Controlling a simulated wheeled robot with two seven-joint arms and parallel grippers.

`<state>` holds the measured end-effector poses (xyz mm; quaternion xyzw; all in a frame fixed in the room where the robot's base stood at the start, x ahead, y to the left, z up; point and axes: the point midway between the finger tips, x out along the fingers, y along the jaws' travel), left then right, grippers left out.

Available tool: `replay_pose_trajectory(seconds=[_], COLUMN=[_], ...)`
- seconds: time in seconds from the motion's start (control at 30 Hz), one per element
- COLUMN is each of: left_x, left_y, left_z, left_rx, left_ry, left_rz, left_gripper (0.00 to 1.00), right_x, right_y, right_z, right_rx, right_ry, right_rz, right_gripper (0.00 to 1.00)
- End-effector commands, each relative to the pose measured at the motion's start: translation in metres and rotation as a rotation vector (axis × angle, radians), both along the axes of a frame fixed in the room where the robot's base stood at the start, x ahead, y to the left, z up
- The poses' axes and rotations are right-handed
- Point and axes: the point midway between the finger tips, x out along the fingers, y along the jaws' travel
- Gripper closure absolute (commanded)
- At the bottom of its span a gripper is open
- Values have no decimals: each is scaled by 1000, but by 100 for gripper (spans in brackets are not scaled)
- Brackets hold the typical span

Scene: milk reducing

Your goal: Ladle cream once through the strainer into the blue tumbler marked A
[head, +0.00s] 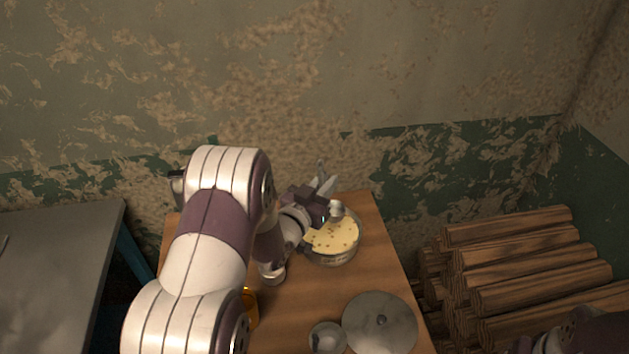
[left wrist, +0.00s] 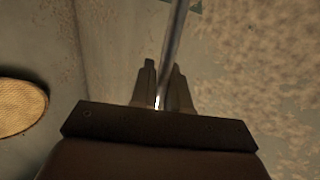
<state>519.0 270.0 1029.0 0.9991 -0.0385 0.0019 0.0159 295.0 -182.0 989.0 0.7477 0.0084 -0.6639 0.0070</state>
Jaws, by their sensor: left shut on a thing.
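The rod's far ends are out of that view, and I cannot tell where the ladle's cup is. I cannot make out the blue tumbler marked A or the strainer; my left arm covers much of the table's left side.
A round metal lid (head: 380,322) and a small round vessel (head: 327,338) are at the wooden table's front (head: 385,265). An amber thing (head: 251,306) is partly behind my arm. Stacked logs (head: 525,260) are at right, a grey table (head: 60,260) at left.

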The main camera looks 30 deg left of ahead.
Motion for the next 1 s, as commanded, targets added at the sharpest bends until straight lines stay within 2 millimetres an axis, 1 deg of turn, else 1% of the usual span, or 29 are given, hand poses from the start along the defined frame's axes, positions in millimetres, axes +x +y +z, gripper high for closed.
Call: replay_pose_trajectory(seconds=[0.17, 0.37, 0.7, 0.83, 1.0], left_x=[0, 0, 0, 0, 0], left_y=[0, 0, 0, 0, 0], left_z=[-17, -43, -90, -102, -105], left_rx=[0, 1, 1, 1, 1], left_ry=[1, 0, 0, -1, -1], left_rz=[1, 2, 2, 2, 3], left_gripper=[100, 100, 100, 100, 100], right_x=[0, 0, 0, 0, 0], right_y=[0, 0, 0, 0, 0], right_z=[-13, -34, -77, -88, -90], right_rx=[0, 0, 0, 0, 0], right_ry=[0, 0, 0, 0, 0], right_rz=[0, 0, 0, 0, 0], right_gripper=[34, 34, 34, 34, 34])
